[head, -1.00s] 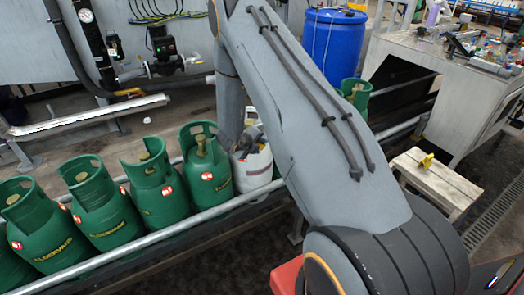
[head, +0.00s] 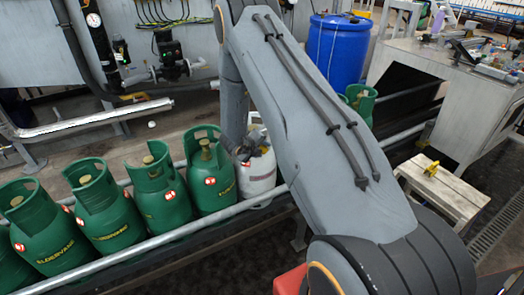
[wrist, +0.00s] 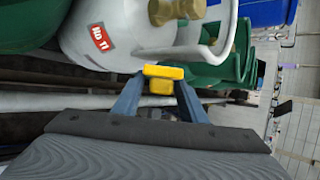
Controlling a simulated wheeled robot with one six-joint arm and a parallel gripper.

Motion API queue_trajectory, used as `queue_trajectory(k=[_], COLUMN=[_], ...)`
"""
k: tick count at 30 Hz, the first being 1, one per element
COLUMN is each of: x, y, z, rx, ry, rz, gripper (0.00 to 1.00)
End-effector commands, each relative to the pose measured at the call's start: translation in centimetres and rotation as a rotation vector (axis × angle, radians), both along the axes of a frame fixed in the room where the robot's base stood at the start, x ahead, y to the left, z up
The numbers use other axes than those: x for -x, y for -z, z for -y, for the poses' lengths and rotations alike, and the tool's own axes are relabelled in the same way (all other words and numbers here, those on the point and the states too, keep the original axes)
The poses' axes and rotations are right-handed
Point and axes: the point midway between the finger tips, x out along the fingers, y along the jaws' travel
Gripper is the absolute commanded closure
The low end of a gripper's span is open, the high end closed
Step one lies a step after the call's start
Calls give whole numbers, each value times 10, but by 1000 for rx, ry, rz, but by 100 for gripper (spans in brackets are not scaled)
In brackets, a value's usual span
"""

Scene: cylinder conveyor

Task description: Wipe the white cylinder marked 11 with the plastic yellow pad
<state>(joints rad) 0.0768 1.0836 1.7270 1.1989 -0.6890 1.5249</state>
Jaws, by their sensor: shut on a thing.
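The white cylinder (head: 262,178) stands in the row on the conveyor, right of the green cylinders, partly hidden by my arm. In the wrist view the white cylinder (wrist: 105,28) fills the upper left, with a red label that seems to end in 11, a brass valve and a white collar. My gripper (wrist: 160,85) is shut on the yellow pad (wrist: 163,73), held between its two blue fingers. The pad is close to the cylinder's collar; I cannot tell whether they touch. In the head view my gripper (head: 248,145) is at the cylinder's top, and the pad cannot be made out.
Several green cylinders (head: 160,195) stand to the left, and another green one (head: 360,100) is behind my arm. A metal rail (head: 170,232) runs along the conveyor's front. A blue drum (head: 338,48) stands behind. A wooden stool (head: 445,192) with a small yellow object is at right.

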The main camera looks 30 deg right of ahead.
Motion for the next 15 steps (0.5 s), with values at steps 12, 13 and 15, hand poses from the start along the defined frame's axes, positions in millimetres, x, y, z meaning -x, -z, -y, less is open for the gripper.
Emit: queue_trajectory(k=[12, 13, 15], x=[-8, -9, -10], y=[0, 0, 0], z=[-1, -1, -1], rx=[0, 0, 0], ry=[-1, -1, -1], rz=[1, 1, 1], gripper=[83, 83, 83])
